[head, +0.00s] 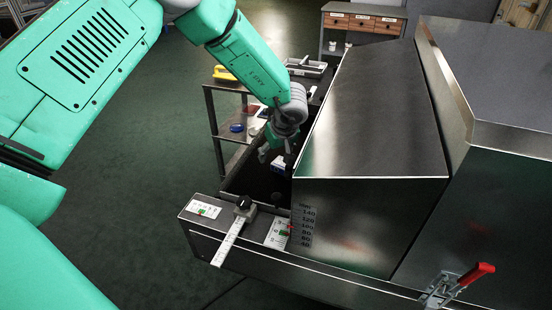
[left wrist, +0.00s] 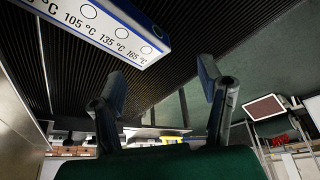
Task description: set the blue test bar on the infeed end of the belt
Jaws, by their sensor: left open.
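The blue test bar (left wrist: 100,28) shows large at the upper left of the left wrist view, with a blue edge and a white face marked 105, 135 and 165 °C. It lies against the black ribbed belt (left wrist: 205,28). In the head view a small blue and white part of the bar (head: 278,164) shows just below my left gripper (head: 272,150); the rest is hidden. My left gripper (left wrist: 161,72) is open and empty, its fingers apart over the belt. The bar is beside the fingers, not between them. My right gripper is in neither view.
The steel dryer housing (head: 375,115) rises right of the belt. A knob with a scale (head: 243,207) sits on the front rail. A red-handled clamp (head: 470,276) is at the lower right. A shelf cart (head: 225,90) with small items stands behind.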

